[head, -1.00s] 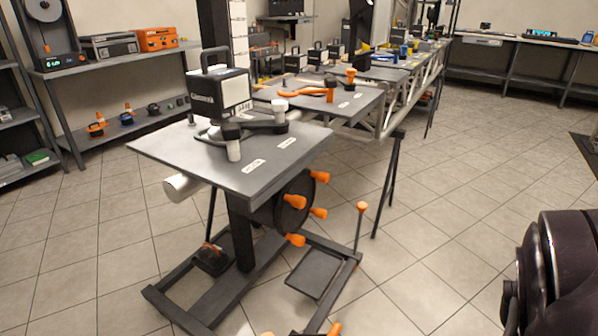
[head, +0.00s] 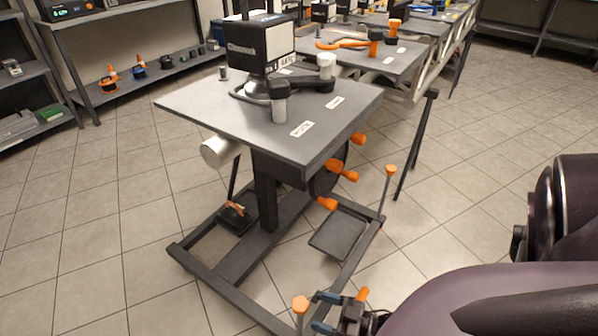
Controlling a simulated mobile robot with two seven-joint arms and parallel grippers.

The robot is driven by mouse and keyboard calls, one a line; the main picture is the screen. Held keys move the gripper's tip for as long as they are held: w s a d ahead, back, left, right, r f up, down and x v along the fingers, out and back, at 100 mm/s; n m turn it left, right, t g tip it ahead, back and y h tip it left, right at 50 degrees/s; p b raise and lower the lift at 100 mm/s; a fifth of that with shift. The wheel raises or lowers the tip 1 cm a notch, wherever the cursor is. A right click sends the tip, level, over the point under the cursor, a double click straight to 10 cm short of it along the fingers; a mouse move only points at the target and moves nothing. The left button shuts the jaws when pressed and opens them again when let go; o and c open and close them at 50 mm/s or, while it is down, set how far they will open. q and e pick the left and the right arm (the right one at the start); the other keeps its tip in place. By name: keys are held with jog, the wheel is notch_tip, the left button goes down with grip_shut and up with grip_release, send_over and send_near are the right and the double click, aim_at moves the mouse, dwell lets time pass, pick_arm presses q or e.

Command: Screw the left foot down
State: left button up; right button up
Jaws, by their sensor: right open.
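The wheeled-style stand has a dark floor frame (head: 222,275) under a grey tabletop (head: 225,104). An orange-topped foot screw (head: 301,304) stands upright at the near end of the frame, at the bottom of the view. Another orange-topped foot screw (head: 391,169) stands at the frame's far right corner. No readable mark tells which one is the left foot. My right gripper (head: 319,312) is open, its blue-grey fingertips just right of the near screw's stem. Whether they touch it is unclear. The screw's lower end is cut off. My left gripper is out of view.
Orange knobs (head: 343,172) stick out from a dark wheel under the tabletop. A boxed instrument (head: 262,46) stands on top. A truss bench (head: 372,62) lies behind, with a dark trestle leg (head: 416,148) beside it.

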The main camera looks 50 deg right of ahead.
aim_at(300, 304)
jog(key=x, duration=0.5)
jog(key=shift+w, duration=0.1)
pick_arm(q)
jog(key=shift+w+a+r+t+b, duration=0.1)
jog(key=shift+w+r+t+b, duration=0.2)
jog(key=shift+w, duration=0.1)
pick_arm(e)
jog(key=shift+w+a, duration=0.25)
jog(key=shift+w, duration=0.35)
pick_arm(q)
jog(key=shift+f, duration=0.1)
pick_arm(e)
jog(key=c, duration=0.9)
jog(key=shift+o, duration=0.2)
jog(key=shift+r+m+t+h+p, duration=0.1)
jog(key=shift+m+t+h+p, duration=0.2)
jog(key=shift+m+h, duration=0.45)
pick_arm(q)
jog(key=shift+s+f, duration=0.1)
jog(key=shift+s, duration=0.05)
pick_arm(e)
jog(key=shift+h, duration=0.45)
jog(key=o, duration=0.9)
jog(key=shift+c, duration=0.2)
